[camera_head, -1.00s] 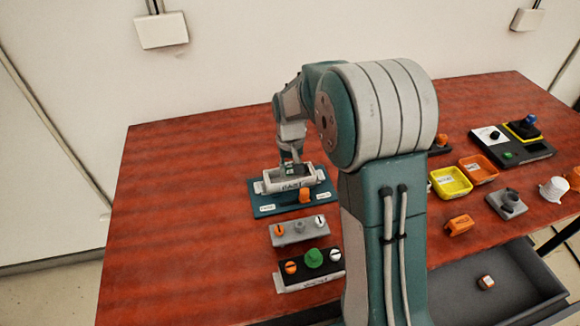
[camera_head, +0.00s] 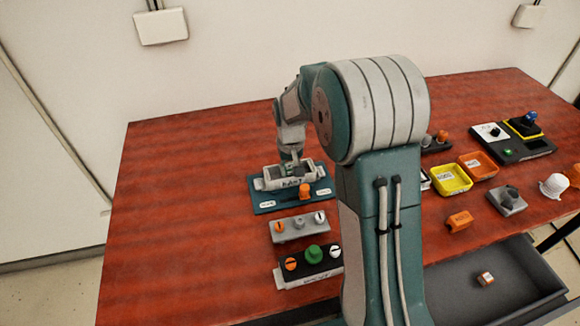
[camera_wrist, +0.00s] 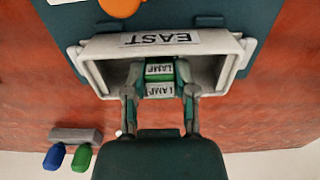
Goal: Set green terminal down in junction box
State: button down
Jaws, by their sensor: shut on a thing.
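The junction box (camera_wrist: 94,72) is a pale grey open tray labelled EAST, on a teal board. It also shows in the head view (camera_head: 268,184) at the left of the table. The green terminal (camera_wrist: 160,80), with white LAMP labels, is between my fingers and within the box's rim in the wrist view. My gripper (camera_wrist: 160,93) is shut on it, one finger on each side. In the head view my gripper (camera_head: 292,157) points down into the box. The terminal's underside is hidden, so I cannot tell whether it touches the box floor.
An orange knob (camera_head: 304,191) stands on the teal board just in front of the box. A grey switch panel (camera_head: 299,228) and a black panel with a green knob (camera_head: 314,255) lie nearer. Yellow (camera_head: 451,179) and orange (camera_head: 479,165) trays stand right of my arm.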

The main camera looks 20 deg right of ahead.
jog(key=shift+f, duration=0.95)
dwell(0.7)
jog(key=shift+c, duration=1.7)
grip_release()
jog(key=shift+r, duration=2.55)
